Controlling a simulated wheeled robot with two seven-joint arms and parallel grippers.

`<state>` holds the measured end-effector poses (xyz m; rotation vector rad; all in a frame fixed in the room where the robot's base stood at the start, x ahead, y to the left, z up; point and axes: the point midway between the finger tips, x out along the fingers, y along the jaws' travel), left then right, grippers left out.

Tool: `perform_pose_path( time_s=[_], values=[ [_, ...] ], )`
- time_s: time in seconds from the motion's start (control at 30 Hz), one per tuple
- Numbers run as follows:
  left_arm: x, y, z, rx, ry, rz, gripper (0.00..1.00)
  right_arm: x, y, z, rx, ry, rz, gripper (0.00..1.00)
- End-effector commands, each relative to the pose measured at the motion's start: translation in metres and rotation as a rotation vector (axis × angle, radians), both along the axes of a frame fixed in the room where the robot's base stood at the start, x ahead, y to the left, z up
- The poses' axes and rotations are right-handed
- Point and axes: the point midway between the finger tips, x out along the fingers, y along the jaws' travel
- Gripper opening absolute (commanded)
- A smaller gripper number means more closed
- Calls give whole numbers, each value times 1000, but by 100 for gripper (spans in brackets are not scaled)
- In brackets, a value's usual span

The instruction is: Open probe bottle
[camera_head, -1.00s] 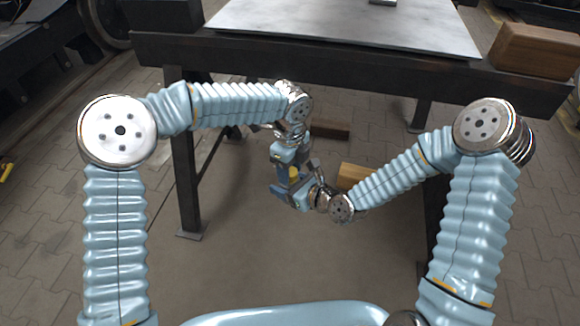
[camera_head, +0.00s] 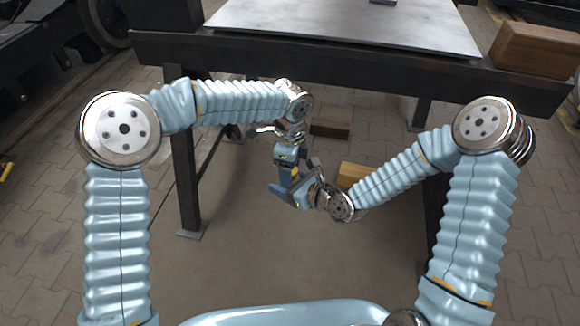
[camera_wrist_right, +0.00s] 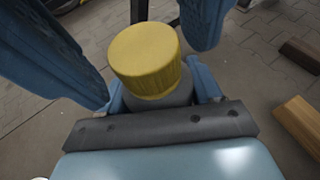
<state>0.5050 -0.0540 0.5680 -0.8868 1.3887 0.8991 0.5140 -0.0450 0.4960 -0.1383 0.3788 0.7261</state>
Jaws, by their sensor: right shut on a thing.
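The probe bottle (camera_wrist_right: 166,98) has a grey body and a ribbed yellow cap (camera_wrist_right: 146,58). My right gripper (camera_wrist_right: 161,94) is shut on the body, its blue jaws on both sides just below the cap. Two large blue fingers of my left gripper (camera_wrist_right: 152,70) stand wide apart, left and right of the cap, with a gap on each side. In the head view, the left gripper (camera_head: 286,174) hangs down from above and the right gripper (camera_head: 297,192) reaches in from the right; they overlap there. Only a speck of yellow cap (camera_head: 295,172) shows between them, and the body is hidden.
A dark steel table (camera_head: 300,59) with a pale metal plate (camera_head: 345,25) stands behind the grippers. A wooden block (camera_head: 535,50) sits at its right end. Wooden pieces (camera_head: 352,172) lie lower, behind the right wrist. The paved floor in front is clear.

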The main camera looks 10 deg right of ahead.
Motion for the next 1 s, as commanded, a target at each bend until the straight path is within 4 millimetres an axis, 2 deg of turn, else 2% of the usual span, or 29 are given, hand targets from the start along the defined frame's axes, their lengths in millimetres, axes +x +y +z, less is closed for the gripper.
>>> perform_pose_path(
  time_s=[0.33,0.6,0.63,0.67,0.73,1.0],
  values=[
    [0,0,4,1,0,-1,66,0,0,0,1,-1,0,0],
    [1,0,39,-1,-2,-1,66,0,0,0,0,-1,-1,0],
    [1,0,42,0,-1,-1,66,0,0,0,0,-1,-1,0],
    [1,0,44,0,-1,-2,61,0,0,0,0,-1,-1,0],
    [0,0,46,1,2,-15,61,0,0,0,0,-1,-1,0],
    [-1,-2,70,-4,7,-223,61,0,0,0,0,-1,-1,0]
  ],
)
